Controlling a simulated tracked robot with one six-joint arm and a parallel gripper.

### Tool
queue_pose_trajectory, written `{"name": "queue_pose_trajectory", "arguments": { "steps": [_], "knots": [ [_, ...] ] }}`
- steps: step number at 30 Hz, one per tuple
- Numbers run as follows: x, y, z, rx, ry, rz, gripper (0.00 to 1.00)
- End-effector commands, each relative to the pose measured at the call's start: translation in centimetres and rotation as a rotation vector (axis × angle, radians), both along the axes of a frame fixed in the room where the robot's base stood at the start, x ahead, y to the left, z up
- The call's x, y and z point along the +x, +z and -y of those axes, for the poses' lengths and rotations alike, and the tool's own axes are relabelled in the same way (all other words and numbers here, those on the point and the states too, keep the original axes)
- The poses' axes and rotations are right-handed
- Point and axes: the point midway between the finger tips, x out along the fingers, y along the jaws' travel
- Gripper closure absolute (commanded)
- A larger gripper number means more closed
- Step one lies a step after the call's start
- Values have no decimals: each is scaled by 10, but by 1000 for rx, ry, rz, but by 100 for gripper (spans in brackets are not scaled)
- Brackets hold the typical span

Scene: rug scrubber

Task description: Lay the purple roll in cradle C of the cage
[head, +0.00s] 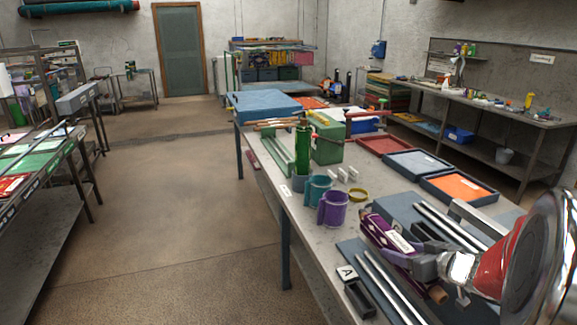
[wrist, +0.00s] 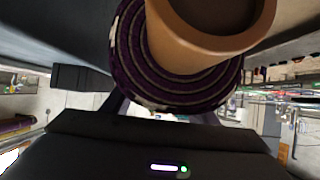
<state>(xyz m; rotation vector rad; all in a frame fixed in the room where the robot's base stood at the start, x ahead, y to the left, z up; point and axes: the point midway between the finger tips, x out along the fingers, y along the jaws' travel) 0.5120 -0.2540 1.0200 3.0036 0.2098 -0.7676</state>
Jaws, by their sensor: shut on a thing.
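The purple roll (head: 378,230) has a white label and a brown core; it lies slanted at the front right of the table. My gripper (head: 425,264) is shut on it. In the wrist view the roll's spiral end (wrist: 190,92) and brown core fill the top middle. The cage (head: 388,288) shows as grey plates with bright metal rods around and under the roll. A tag reading A (head: 347,273) stands beside a black cradle block (head: 358,298). I cannot make out a C tag. My gripper and the roll hide part of the cage; whether the roll touches a cradle is unclear.
Purple (head: 332,208) and teal (head: 318,190) cups stand left of the cage, with a yellow ring (head: 358,195) nearby. A green bottle (head: 302,150) and green box (head: 327,140) stand farther back. Blue (head: 417,163) and orange (head: 458,188) trays lie behind the cage.

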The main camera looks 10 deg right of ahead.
Motion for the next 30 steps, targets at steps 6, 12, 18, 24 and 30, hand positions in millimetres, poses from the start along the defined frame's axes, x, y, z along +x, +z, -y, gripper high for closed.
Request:
{"name": "queue_pose_trajectory", "arguments": {
  "steps": [6, 12, 18, 24, 30],
  "knots": [
    [11, 4, -8, -2, -1, 2, 92],
    [34, 9, -27, -2, -10, 3, 92],
    [60, 13, -53, -1, -29, 3, 92],
    [81, 13, -80, 0, -53, 2, 92],
    [97, 10, -109, 1, -77, 2, 92]
  ]
}}
